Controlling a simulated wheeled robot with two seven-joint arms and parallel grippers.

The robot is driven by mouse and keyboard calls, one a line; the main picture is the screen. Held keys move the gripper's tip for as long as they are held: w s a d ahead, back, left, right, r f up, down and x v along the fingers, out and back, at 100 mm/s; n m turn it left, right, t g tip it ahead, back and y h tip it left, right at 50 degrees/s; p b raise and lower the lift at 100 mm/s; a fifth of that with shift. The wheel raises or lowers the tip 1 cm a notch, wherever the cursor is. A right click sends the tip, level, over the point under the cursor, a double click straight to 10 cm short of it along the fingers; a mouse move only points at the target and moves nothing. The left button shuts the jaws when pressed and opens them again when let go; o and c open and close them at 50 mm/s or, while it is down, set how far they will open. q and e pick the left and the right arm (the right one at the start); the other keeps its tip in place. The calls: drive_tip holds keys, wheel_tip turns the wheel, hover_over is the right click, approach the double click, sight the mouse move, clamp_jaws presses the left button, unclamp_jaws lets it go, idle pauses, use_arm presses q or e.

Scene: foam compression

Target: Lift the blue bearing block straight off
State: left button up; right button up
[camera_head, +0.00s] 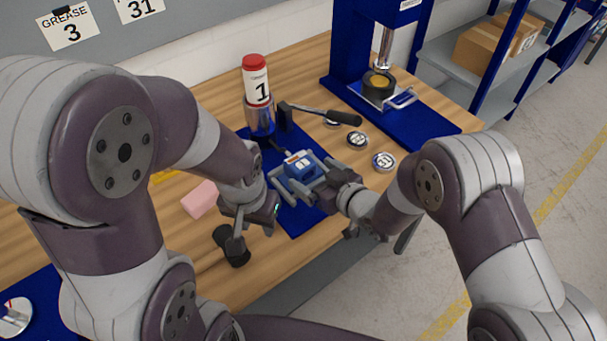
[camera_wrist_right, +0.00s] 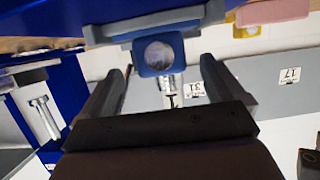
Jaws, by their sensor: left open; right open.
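The blue bearing block (camera_head: 300,165) sits on the blue mat (camera_head: 308,219) in the middle of the table. In the right wrist view the block (camera_wrist_right: 158,53) shows a round bore facing the camera, under a grey bar. My right gripper (camera_head: 300,183) is open, its fingers pointing left beside the block. In its wrist view the fingers (camera_wrist_right: 165,80) stand on either side of the block's near area; I cannot tell whether they touch it. My left gripper (camera_head: 255,215) is open at the mat's left edge, left of the block, with nothing visible in it.
A blue press (camera_head: 378,85) stands at the back right. A pink block (camera_head: 199,198) lies left.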

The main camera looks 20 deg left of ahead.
sight(300, 165)
use_arm(q)
wheel_tip(300, 165, down, 2)
drive_tip(key=shift+s+a+f+b, duration=0.1)
drive_tip(key=shift+s+f+b, duration=0.1)
drive_tip(key=shift+b, duration=0.85)
use_arm(e)
drive_tip(key=x, duration=0.5)
drive_tip(key=shift+a, duration=0.25)
use_arm(q)
drive_tip(key=shift+w, duration=0.15)
use_arm(e)
drive_tip(key=shift+w+a, duration=0.25)
drive_tip(key=shift+w, duration=0.1)
drive_tip(key=shift+s, duration=0.1)
drive_tip(key=c, duration=1.3)
drive_tip(key=shift+r, duration=0.2)
drive_tip(key=shift+c, duration=1.1)
